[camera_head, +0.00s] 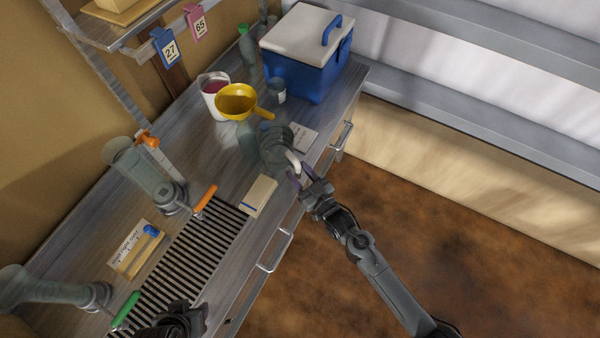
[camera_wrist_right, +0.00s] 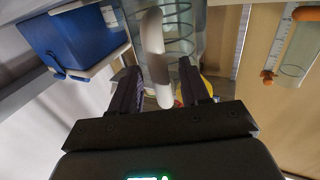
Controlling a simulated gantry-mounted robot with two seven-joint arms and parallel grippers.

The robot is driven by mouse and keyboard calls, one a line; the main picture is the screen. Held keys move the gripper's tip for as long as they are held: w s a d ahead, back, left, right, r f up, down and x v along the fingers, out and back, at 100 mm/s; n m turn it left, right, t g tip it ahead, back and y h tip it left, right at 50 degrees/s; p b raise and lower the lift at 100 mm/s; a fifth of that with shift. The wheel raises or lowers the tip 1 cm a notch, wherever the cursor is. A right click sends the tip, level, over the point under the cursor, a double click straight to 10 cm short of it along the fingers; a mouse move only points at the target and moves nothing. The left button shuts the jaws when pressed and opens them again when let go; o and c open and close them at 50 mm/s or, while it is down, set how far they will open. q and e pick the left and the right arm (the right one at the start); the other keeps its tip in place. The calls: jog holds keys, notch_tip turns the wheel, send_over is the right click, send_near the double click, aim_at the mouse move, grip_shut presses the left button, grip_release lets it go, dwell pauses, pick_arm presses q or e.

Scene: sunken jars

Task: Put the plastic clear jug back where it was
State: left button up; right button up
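The clear jug (camera_head: 276,145) with a white handle (camera_head: 293,162) is near the counter's front edge, beyond the drain grate. Whether its base touches the counter is hard to tell. My right gripper (camera_head: 307,182) is at the handle. In the right wrist view, the white handle (camera_wrist_right: 154,50) lies between the two spread fingers (camera_wrist_right: 158,75), with gaps visible on both sides. The jug's clear ribbed body (camera_wrist_right: 183,25) is just beyond. My left gripper (camera_head: 180,318) is at the bottom edge above the grate; its fingers are not clear.
A yellow strainer (camera_head: 237,101), a white jug with pink contents (camera_head: 212,92) and a blue cooler (camera_head: 297,75) stand behind. Large clear vessels (camera_head: 150,178) stand left.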

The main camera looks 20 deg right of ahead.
jog(key=shift+s+r, duration=0.1)
jog(key=shift+r, duration=0.05)
jog(key=s+d+g+h, duration=0.2)
jog(key=s+d+g, duration=0.1)
jog(key=s, duration=0.5)
jog(key=s+d+m+g+h, duration=0.1)
jog(key=s+d+g+h, duration=0.1)
jog(key=s+g, duration=0.3)
jog(key=s+d+p, duration=0.1)
jog(key=s, duration=0.2)
jog(key=shift+s, duration=0.35)
jog(key=shift+o, duration=0.5)
jog(key=s+d+r+g, duration=0.1)
jog(key=s+r+g, duration=0.1)
jog(key=s, duration=0.3)
jog(key=s+d+r+g+h, duration=0.1)
jog(key=s+g, duration=0.2)
jog(key=s, duration=0.3)
jog(key=shift+d+r+m+g, duration=0.3)
jog(key=shift+d+r+g, duration=0.05)
jog(key=shift+g, duration=0.05)
